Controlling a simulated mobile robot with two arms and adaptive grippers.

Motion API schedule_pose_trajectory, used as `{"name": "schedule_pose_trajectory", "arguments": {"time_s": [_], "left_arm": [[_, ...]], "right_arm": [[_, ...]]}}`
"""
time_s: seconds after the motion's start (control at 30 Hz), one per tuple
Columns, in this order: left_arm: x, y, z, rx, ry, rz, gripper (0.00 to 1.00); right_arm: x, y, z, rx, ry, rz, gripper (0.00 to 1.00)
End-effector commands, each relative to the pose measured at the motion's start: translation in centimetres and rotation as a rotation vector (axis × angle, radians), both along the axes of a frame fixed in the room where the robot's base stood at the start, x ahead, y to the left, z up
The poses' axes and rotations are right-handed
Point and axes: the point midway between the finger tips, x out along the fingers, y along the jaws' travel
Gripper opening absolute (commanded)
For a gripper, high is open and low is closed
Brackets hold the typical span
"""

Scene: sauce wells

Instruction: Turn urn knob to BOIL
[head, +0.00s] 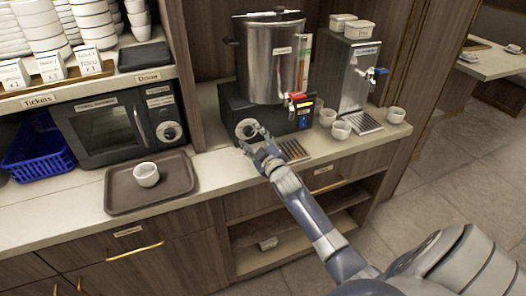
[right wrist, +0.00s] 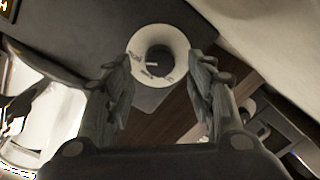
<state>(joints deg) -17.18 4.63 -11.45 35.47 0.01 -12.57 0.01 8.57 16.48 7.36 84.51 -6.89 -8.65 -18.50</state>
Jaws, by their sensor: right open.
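The steel urn (head: 272,62) stands on its black base (head: 285,122) on the counter. Its knob (head: 246,129) is at the left of the base front, a dark centre in a pale ring. In the right wrist view the knob (right wrist: 158,57) lies just beyond my fingertips, between their lines. The ring carries small marks, too small to read surely. My right gripper (head: 253,142) is open and empty in front of the knob; its two fingers also show in the right wrist view (right wrist: 160,88). I cannot tell whether a finger touches the ring. My left gripper is not in view.
A red tap (head: 297,98) and a drip grate (head: 293,151) are right of the knob. A steel dispenser (head: 345,72) and several white cups (head: 341,130) stand farther right. A microwave (head: 118,125) and a brown tray (head: 120,195) with a cup (head: 146,174) are at left.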

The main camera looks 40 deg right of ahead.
Motion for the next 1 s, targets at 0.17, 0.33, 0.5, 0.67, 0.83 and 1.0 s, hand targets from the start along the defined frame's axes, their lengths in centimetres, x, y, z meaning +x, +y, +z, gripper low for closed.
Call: {"name": "schedule_pose_trajectory", "arguments": {"time_s": [0.17, 0.33, 0.5, 0.67, 0.83, 1.0], "left_arm": [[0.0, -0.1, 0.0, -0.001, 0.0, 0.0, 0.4], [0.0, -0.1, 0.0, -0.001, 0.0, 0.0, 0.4], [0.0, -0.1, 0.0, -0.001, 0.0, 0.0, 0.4], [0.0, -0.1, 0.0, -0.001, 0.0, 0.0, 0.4], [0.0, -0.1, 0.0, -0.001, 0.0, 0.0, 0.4], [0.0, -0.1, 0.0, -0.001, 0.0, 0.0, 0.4]], "right_arm": [[-3.7, 0.8, 0.0, 0.001, 0.002, 0.001, 0.5], [-6.6, 1.4, 0.2, 0.003, 0.002, 0.0, 0.5], [-8.3, 1.8, 0.3, 0.002, 0.001, 0.0, 0.5], [-8.9, 1.9, 0.4, 0.002, 0.0, 0.001, 0.5], [-8.9, 1.9, 0.4, 0.002, 0.0, 0.0, 0.5], [-8.8, 1.9, 0.4, 0.002, 0.0, 0.0, 0.5]]}}
